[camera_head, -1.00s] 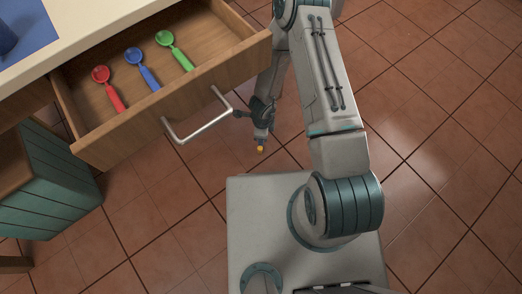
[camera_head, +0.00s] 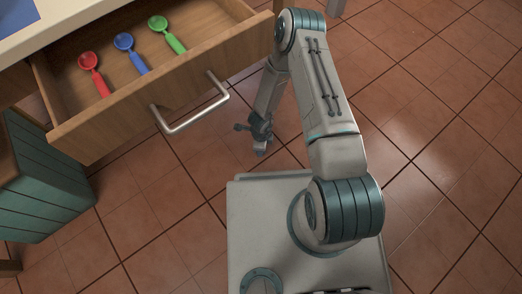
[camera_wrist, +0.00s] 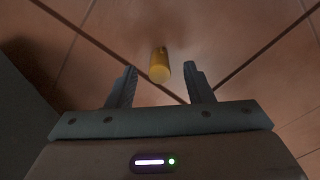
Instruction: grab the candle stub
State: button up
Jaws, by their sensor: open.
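The candle stub (camera_wrist: 160,66) is a short yellow cylinder on the tiled floor. In the wrist view it shows between and slightly beyond the fingertips of my gripper (camera_wrist: 160,70), with clear gaps on both sides. The two fingers are spread open and hold nothing. In the head view my gripper (camera_head: 260,151) hangs low over the floor, below the drawer handle and to its right. The stub cannot be made out in the head view now; my gripper seems to hide it.
An open wooden drawer (camera_head: 108,128) holds a red spoon (camera_head: 94,74), a blue spoon (camera_head: 131,53) and a green spoon (camera_head: 167,34). Its metal handle (camera_head: 197,117) sticks out near my arm. A teal-sided cabinet (camera_head: 40,180) stands at left. The tiled floor at right is clear.

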notch_tip(320, 180, down, 3)
jog(key=shift+w+a+f+b, duration=0.1)
jog(key=shift+f+b, duration=0.05)
jog(key=shift+b, duration=0.6)
grip_shut()
jog(key=shift+r, duration=0.2)
